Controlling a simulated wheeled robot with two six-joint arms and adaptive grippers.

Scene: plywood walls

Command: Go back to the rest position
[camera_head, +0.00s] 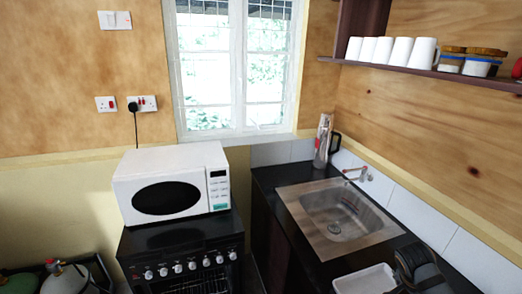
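Neither of my grippers shows in the head view, and no part of my arms can be made out. The task line names no object. The view looks down into a kitchen corner with a white microwave (150,170) on top of a black stove (190,240).
A steel sink (340,218) is set in a dark counter (268,180) at right, with a grey flask (322,142) behind it. A white tub (364,281) and dark round items (412,262) sit at the front. Gas cylinders (66,278) stand lower left. A shelf (430,70) holds white cups (386,50).

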